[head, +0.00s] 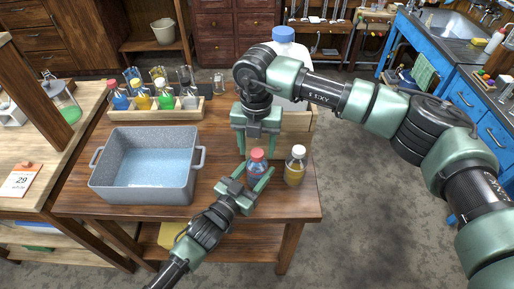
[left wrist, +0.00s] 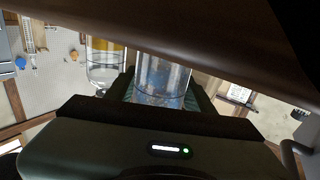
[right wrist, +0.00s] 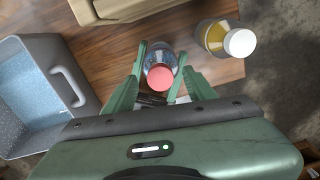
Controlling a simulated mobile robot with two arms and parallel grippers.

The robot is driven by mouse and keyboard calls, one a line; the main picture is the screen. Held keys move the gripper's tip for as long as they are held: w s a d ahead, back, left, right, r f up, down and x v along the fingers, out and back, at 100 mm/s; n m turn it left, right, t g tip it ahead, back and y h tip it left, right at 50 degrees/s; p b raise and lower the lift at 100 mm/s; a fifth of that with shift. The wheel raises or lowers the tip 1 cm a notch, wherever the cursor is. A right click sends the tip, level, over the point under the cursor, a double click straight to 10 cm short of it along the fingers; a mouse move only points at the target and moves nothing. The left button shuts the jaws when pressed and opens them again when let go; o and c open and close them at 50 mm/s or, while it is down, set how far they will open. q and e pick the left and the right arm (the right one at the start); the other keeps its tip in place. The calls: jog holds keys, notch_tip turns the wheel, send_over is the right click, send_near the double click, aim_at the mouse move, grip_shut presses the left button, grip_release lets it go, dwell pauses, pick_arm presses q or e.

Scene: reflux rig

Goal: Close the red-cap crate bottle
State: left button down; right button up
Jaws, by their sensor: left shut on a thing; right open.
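The crate bottle with a red cap (head: 257,154) stands near the table's front edge, with blue contents in its clear body (head: 257,172). The cap sits on its top; I cannot tell how tightly. My left gripper (head: 254,174) is shut around the bottle's body from the front; the clear body (left wrist: 160,82) also shows between its fingers in the left wrist view. My right gripper (head: 257,146) points down from above, open, with its fingers on either side of the red cap. In the right wrist view the cap (right wrist: 160,78) lies between the spread fingers, apparently without contact.
A white-capped bottle with yellow contents (head: 295,166) stands close to the right. A grey tub (head: 145,190) with a pale blue inside stands to the left. Behind are a wooden crate (head: 150,116) of several bottles and a large blue-capped bottle (head: 284,36).

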aim_at(251, 177)
notch_tip(251, 177, up, 11)
dwell(0.3)
jog(key=shift+r, duration=0.1)
pick_arm(q)
jog(key=shift+c, duration=2.4)
grip_release()
jog(key=shift+s, duration=0.1)
jog(key=b+v, duration=0.1)
jog(key=v, duration=0.5)
jog(key=shift+s+a+f, duration=0.1)
jog(key=shift+a, duration=0.05)
jog(key=shift+s+a, duration=0.35)
jog(key=shift+s, duration=0.2)
pick_arm(e)
jog(key=shift+f, duration=0.55)
jog(key=shift+s, duration=0.1)
